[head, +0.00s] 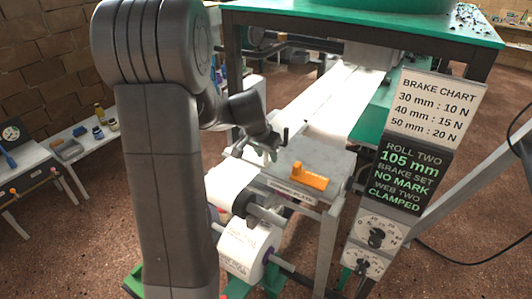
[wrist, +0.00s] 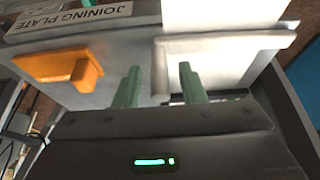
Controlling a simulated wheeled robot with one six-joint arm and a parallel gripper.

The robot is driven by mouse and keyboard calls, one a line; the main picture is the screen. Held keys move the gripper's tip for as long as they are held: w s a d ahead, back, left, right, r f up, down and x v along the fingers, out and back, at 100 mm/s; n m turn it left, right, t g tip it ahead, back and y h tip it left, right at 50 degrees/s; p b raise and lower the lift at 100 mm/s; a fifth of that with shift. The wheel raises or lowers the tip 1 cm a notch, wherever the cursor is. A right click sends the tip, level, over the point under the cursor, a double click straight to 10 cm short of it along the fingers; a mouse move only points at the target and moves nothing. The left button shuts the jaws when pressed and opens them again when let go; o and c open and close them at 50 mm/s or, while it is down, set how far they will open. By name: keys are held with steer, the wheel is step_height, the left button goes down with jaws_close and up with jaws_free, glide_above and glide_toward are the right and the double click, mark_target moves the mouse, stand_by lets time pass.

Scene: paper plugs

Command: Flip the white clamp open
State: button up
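The white clamp (wrist: 225,43) is a pale bar across the white paper web at the edge of the joining plate (wrist: 120,40) in the wrist view. A paler upright part is at its left end. My gripper (wrist: 160,85) is open, its two green fingers apart and pointing at the clamp's left part. That part shows between the fingertips; I cannot tell whether they touch it. In the head view my gripper (head: 264,150) is over the left side of the plate, and I cannot make out the white clamp there.
An orange clamp (head: 308,177) sits on the plate's right; it also shows left of my fingers in the wrist view (wrist: 58,66). A paper roll (head: 246,248) hangs below. A dark sign (head: 408,176) reads "WEB TWO CLAMPED". Brake dials (head: 376,237) are at the right.

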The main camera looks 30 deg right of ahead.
mark_target(253, 159)
steer(key=shift+c, duration=0.3)
jaws_close()
steer(key=shift+r, duration=0.1)
steer(key=shift+w+a+r+g, duration=0.1)
steer(key=shift+w+r+g, duration=0.1)
steer(key=shift+r, duration=0.2)
steer(key=shift+w+a+r+g, duration=0.1)
steer(key=shift+w+r+g, duration=0.1)
steer(key=shift+r, duration=0.15)
steer(key=w+a+r+n+g+h+p, duration=0.2)
steer(key=w+a+r+g+h+p, duration=0.2)
steer(key=w+r+g, duration=0.4)
steer(key=shift+w+a+r+n+g+h, duration=0.4)
steer(key=shift+w+a+r+h, duration=0.2)
steer(key=shift+w+r+h, duration=0.45)
